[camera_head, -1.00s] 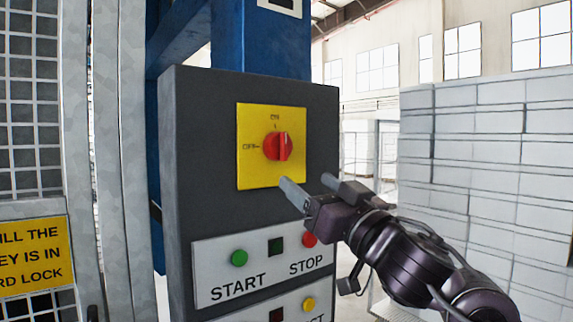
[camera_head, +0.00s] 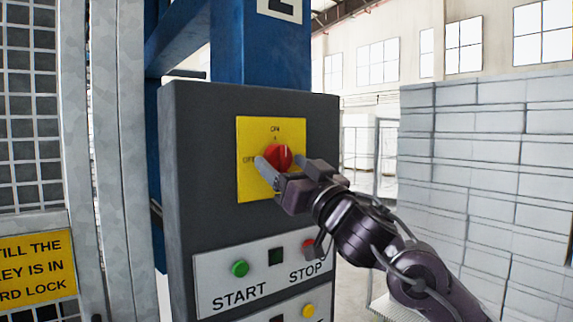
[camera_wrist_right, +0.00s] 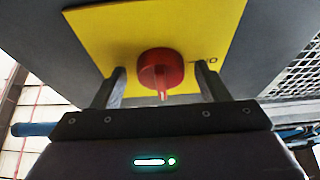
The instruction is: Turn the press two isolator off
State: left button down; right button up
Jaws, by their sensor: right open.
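The isolator is a red rotary knob (camera_head: 279,157) on a yellow plate (camera_head: 255,130), set in the dark grey control box (camera_head: 200,200). The knob's ridge looks upright, toward the ON mark at the top; the OFF mark is at the left. My right gripper (camera_head: 284,165) is open in front of the plate, with one finger on each side of the knob. In the right wrist view the red knob (camera_wrist_right: 161,72) sits between the two spread fingers (camera_wrist_right: 160,85); I cannot tell whether they touch it. My left gripper is not in view.
Below the isolator a white panel (camera_head: 222,272) carries a green START button (camera_head: 240,268) and a red STOP button (camera_head: 308,248), partly behind my right arm. A mesh guard (camera_head: 30,130) stands at left. Pale stacked blocks (camera_head: 480,180) stand at right.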

jog(key=c, duration=1)
